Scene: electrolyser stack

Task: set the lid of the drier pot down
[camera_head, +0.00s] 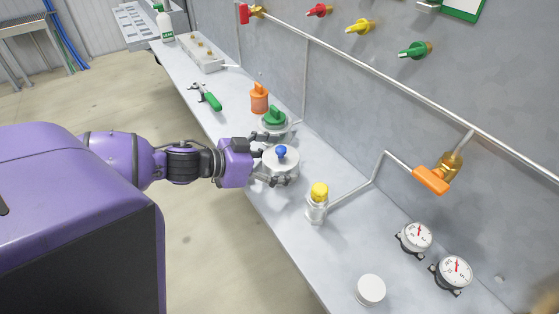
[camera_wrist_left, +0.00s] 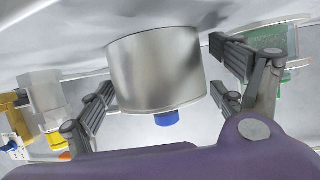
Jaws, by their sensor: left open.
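A squat, round metal pot (camera_head: 283,170) with a blue knob (camera_head: 281,152) on its lid stands upright on the bench, near the front edge. In the wrist view, which is upside down, the silver pot body (camera_wrist_left: 155,72) and the blue knob (camera_wrist_left: 167,119) show below it. My left gripper (camera_head: 271,161) is open, its fingers spread on either side of the pot. In the wrist view, the left gripper (camera_wrist_left: 165,95) holds nothing; I cannot tell whether a finger touches the pot. The seam between lid and pot is not clear. My right gripper is not in view.
A green-knobbed fitting (camera_head: 273,118) and an orange part (camera_head: 259,97) stand just behind the pot. A white round piece (camera_head: 371,289) lies at the near end. The bench between them is clear.

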